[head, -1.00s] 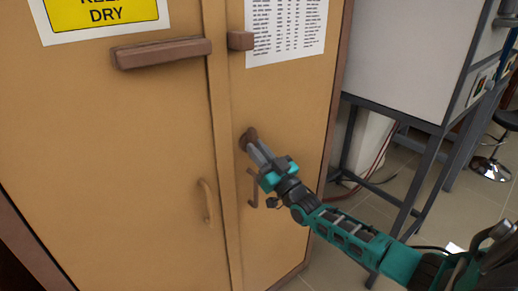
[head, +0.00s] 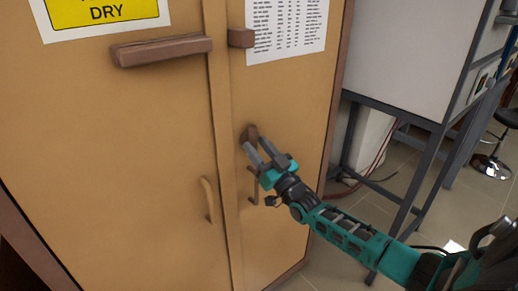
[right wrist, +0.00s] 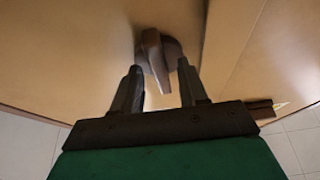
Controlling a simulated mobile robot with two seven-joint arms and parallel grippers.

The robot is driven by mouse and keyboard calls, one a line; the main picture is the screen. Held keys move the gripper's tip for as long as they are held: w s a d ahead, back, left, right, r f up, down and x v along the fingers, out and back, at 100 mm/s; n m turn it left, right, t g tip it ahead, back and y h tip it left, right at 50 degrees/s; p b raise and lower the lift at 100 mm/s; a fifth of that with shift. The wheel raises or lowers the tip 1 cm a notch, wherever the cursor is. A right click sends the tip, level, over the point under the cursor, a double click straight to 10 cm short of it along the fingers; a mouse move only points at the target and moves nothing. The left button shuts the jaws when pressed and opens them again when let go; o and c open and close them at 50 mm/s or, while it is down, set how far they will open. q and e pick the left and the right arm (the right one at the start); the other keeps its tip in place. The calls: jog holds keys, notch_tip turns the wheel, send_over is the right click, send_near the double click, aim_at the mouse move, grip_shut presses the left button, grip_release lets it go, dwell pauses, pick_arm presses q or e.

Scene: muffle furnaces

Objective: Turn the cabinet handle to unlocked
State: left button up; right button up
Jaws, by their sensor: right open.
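The brown rotary cabinet handle (head: 249,132) sits on the tan right door of the cabinet (head: 110,150). In the right wrist view the handle (right wrist: 152,50) has a round base and a lever pointing down toward the gripper. My right gripper (head: 256,144) is open just in front of the handle. In the right wrist view its fingers (right wrist: 158,68) stand on either side of the lever, with visible gaps, so it does not grip it. My left gripper is not in view.
A pull handle (head: 208,200) is on the left door, and another (head: 253,187) hangs just below my right gripper. A brown bar (head: 162,50) crosses the left door higher up. A metal-framed bench (head: 395,110) stands to the right.

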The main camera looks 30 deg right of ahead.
jog(key=a+v, duration=0.1)
jog(key=v, duration=1.2)
jog(key=shift+d, duration=0.45)
